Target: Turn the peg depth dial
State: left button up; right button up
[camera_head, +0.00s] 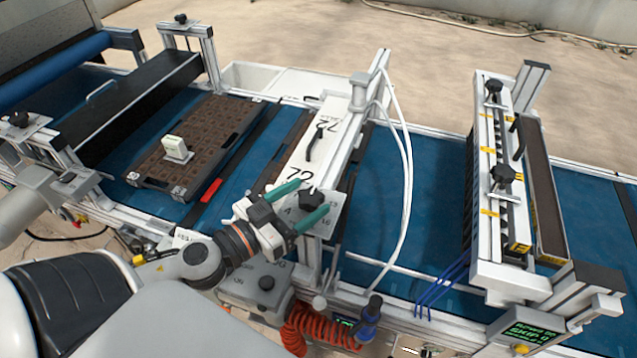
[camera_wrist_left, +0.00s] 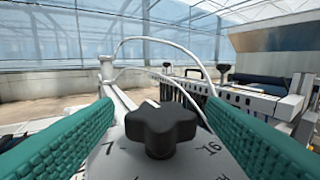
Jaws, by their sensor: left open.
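The peg depth dial is a black star-shaped knob (camera_head: 311,200) on a pale numbered plate at the near end of the white cross unit marked 72. It also shows in the wrist view as a lobed black knob (camera_wrist_left: 161,128), with 7 on its left and 16 on its right. My left gripper (camera_head: 313,195) is open, with its two teal fingers on either side of the knob. In the wrist view the left gripper (camera_wrist_left: 160,104) shows a clear gap between each finger and the knob. My right gripper is not in view.
A brown seed tray (camera_head: 150,180) lies on the blue belt (camera_head: 400,205) at left, with a small pale block (camera_head: 176,149) on it. White hoses (camera_head: 405,150) arch right of the cross unit. A black lever (camera_head: 316,140) stands behind the dial. An orange coiled hose (camera_head: 310,330) hangs below.

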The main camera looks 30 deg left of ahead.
aim_at(318, 191)
pick_arm(q)
jog(key=p+x, duration=0.1)
jog(key=x, duration=0.2)
jog(key=shift+r, duration=0.15)
jog(key=shift+w+d+p, duration=0.2)
jog(key=shift+w+p, duration=0.15)
jog(key=shift+w, duration=0.1)
jog(key=c, duration=1)
jog(key=shift+f+m+h, duration=0.2)
jog(key=shift+m+h, duration=0.1)
jog(key=shift+h, duration=0.1)
